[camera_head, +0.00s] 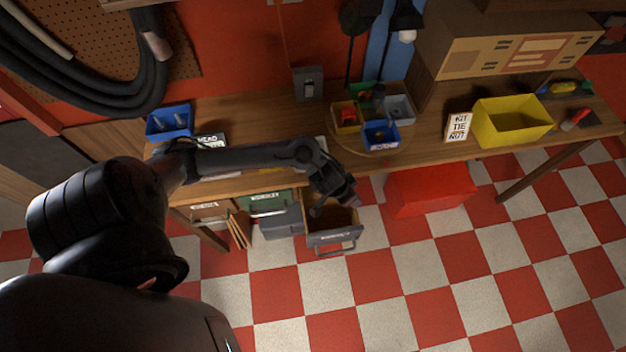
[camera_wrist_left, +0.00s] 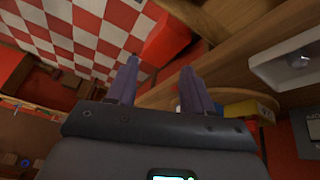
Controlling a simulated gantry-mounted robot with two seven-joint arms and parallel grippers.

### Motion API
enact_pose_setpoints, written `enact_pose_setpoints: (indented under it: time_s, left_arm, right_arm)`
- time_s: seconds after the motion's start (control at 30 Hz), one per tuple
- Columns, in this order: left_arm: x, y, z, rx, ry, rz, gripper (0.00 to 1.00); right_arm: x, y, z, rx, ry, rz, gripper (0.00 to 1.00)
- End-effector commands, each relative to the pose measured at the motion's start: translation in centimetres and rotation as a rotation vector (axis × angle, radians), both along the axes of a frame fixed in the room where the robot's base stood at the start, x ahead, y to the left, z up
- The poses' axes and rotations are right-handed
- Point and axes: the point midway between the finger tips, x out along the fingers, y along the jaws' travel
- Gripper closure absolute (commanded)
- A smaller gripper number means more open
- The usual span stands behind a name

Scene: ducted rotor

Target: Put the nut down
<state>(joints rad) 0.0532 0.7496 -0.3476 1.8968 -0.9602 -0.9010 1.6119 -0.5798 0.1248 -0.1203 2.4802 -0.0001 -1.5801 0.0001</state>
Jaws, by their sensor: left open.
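My left gripper (camera_head: 335,205) is in front of the bench edge, above or near an open drawer (camera_head: 334,238). In the left wrist view its two fingers (camera_wrist_left: 160,72) are spread apart with nothing between them. A small shiny silver piece (camera_wrist_left: 299,60) sits on a pale grey tray (camera_wrist_left: 270,72) at the right of that view. It may be the nut, but it is too small to be sure. In the head view my arm covers part of the bench there. My right gripper is not in view.
The wooden bench (camera_head: 430,145) holds a blue bin (camera_head: 170,120), a cluster of small bins (camera_head: 381,135), a white sign card (camera_head: 458,127) and a yellow bin (camera_head: 512,121). A red box (camera_head: 430,190) stands below the bench. The checkered floor in front is clear.

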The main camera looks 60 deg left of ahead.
Motion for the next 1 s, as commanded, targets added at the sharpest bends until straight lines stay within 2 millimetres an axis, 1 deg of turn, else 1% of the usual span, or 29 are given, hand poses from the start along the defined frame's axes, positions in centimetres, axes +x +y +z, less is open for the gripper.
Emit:
enact_pose_setpoints:
  time_s: [0.03, 0.1, 0.17, 0.23, 0.33, 0.4, 0.5, 0.6, 0.7, 0.77, 1.0]
  left_arm:
    - [-1.1, -3.2, 0.2, -0.002, -0.041, -0.052, 0.49]
    - [-2.2, -5.9, 1.3, 0.028, -0.094, -0.105, 0.49]
    - [-3.3, -7.4, 2.4, 0.057, -0.118, -0.13, 0.49]
    - [-5.1, -8.1, 3.7, 0.092, -0.116, -0.146, 0.49]
    - [-7.8, -8.1, 5.1, 0.128, -0.075, -0.154, 0.49]
    - [-9.8, -7.7, 5.8, 0.141, -0.03, -0.159, 0.49]
    - [-12.4, -7.1, 6.5, 0.144, 0.033, -0.168, 0.49]
    - [-14.3, -6.6, 7.0, 0.138, 0.08, -0.178, 0.49]
    - [-15.5, -6.3, 7.3, 0.133, 0.109, -0.188, 0.49]
    - [-15.9, -6.3, 7.4, 0.131, 0.119, -0.192, 0.49]
    - [-16.0, -6.2, 7.4, 0.131, 0.123, -0.197, 0.49]
  right_arm:
    - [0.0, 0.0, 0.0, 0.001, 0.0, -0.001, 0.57]
    - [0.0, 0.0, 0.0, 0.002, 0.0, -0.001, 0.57]
    - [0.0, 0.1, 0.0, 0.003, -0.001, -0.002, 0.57]
    - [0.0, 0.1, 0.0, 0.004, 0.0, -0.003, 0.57]
    - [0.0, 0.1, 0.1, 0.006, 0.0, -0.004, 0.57]
    - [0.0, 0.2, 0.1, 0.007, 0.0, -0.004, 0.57]
    - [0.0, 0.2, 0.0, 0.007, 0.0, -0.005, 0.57]
    - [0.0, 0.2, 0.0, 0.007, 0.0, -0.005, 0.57]
    - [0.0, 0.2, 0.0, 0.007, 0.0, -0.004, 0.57]
    - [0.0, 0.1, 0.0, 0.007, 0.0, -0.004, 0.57]
    - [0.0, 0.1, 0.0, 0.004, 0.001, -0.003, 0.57]
